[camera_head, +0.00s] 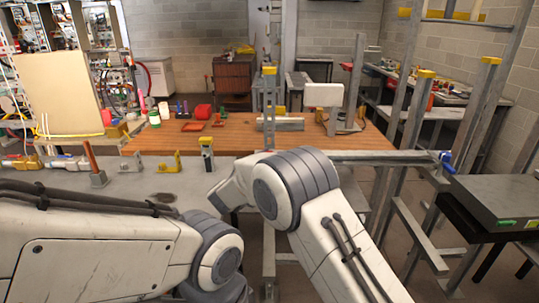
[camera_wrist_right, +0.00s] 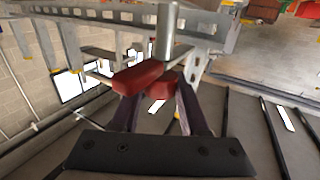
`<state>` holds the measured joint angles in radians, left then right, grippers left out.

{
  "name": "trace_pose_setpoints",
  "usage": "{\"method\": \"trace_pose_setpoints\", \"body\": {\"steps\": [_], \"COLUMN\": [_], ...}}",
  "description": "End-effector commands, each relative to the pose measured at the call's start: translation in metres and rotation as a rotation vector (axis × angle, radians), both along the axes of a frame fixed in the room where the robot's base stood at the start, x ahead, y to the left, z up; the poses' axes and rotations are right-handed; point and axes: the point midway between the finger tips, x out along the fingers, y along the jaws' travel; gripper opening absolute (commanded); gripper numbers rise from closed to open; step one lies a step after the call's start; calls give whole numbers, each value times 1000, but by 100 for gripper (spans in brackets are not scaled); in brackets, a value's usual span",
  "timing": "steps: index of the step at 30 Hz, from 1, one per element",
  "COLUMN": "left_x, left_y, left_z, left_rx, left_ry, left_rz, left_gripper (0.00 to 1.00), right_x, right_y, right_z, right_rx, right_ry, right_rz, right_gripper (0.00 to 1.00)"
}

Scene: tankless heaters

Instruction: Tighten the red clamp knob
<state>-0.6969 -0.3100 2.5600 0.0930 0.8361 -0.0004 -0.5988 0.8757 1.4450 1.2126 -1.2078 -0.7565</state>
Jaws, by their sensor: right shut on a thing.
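The red clamp knob (camera_wrist_right: 138,78) is a red bar-shaped piece below a grey metal shaft (camera_wrist_right: 165,30) in the right wrist view. My right gripper (camera_wrist_right: 157,92) has its two dark fingers at the knob, one on each side, and is shut on it. Part of the knob is hidden between the fingers. In the head view my right arm reaches in from the lower right and bends left at the bench edge, and its fingers and the knob are hidden there. My left arm crosses the lower left, with its gripper out of view.
A grey bench top (camera_head: 135,185) with yellow brackets (camera_head: 173,162) lies ahead, with a wooden worktop (camera_head: 340,140) behind it. A metal rail (camera_head: 370,157) with a blue knob (camera_head: 446,161) runs to the right. Steel posts (camera_head: 478,105) stand at the right beside a dark table (camera_head: 500,200).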

Motion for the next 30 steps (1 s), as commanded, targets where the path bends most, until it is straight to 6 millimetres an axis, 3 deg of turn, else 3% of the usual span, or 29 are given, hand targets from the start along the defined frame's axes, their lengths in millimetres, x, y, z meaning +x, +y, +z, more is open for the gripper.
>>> {"method": "trace_pose_setpoints", "body": {"steps": [6, 7, 9, 20, 30], "left_x": [0, 0, 0, 0, 0], "left_y": [0, 0, 0, 0, 0], "left_z": [0, 0, 0, -2, -16], "left_rx": [0, 0, 0, 0, 0], "left_ry": [0, 0, 0, 0, 0], "left_rz": [0, 0, 0, 0, 0], "left_gripper": [0, 0, 0, 0, 0], "right_x": [1, 1, 1, -3, -56], "right_y": [0, 0, 0, 2, 30], "right_z": [4, 4, 3, 1, 0], "right_rx": [0, 0, 0, 0, 0], "right_ry": [-8, -8, -8, -4, -4], "right_rz": [2, 2, 2, 3, 6], "right_gripper": [0, 56, 74, 74, 74]}}
